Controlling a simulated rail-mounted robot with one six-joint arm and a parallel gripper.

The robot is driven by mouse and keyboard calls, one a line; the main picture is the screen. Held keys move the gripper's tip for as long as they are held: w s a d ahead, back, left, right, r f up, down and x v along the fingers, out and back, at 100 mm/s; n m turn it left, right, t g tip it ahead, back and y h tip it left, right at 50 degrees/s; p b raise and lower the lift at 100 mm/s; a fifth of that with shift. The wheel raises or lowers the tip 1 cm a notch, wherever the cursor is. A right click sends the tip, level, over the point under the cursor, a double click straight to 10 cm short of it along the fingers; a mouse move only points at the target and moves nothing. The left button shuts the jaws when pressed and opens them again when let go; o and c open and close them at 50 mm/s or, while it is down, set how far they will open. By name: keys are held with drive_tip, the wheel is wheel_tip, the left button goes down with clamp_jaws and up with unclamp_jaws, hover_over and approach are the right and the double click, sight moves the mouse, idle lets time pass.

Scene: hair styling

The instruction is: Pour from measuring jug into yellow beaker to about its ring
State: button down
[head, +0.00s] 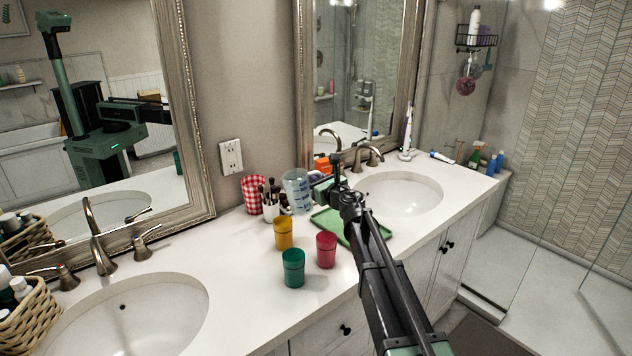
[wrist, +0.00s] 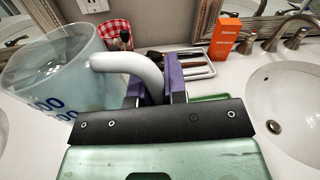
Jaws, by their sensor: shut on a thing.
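The measuring jug (head: 296,190) is clear with blue markings, and its lower part sits above the counter behind the yellow beaker. My gripper (head: 326,187) is shut on the jug's handle. In the wrist view the jug (wrist: 58,75) is at the left, its white handle between my purple-grey fingers (wrist: 160,82); cloudy pale contents show through its wall. The yellow beaker (head: 283,233) stands upright on the counter, in front and slightly left of the jug. It is out of sight in the wrist view. I cannot make out its ring clearly or its fill.
A green beaker (head: 293,268) and a red beaker (head: 326,250) stand near the yellow one. A brush holder (head: 270,209) and red checked cup (head: 252,195) stand behind left. A green tray (head: 331,226) lies under my arm. Basins (head: 130,310) lie either side; the counter's left middle is clear.

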wheel_tip(320, 180, down, 3)
drive_tip(key=shift+w+d+r+n+b, duration=0.1)
drive_tip(key=shift+d+r+n+b, duration=0.1)
drive_tip(key=shift+n+b, duration=0.65)
drive_tip(key=shift+m, duration=0.25)
drive_tip(key=shift+f+n+h+b, duration=0.3)
drive_tip(key=shift+f+n+b, duration=0.2)
drive_tip(key=shift+f+b, duration=0.45)
drive_tip(key=shift+f+n, duration=0.3)
drive_tip(key=shift+f, duration=0.05)
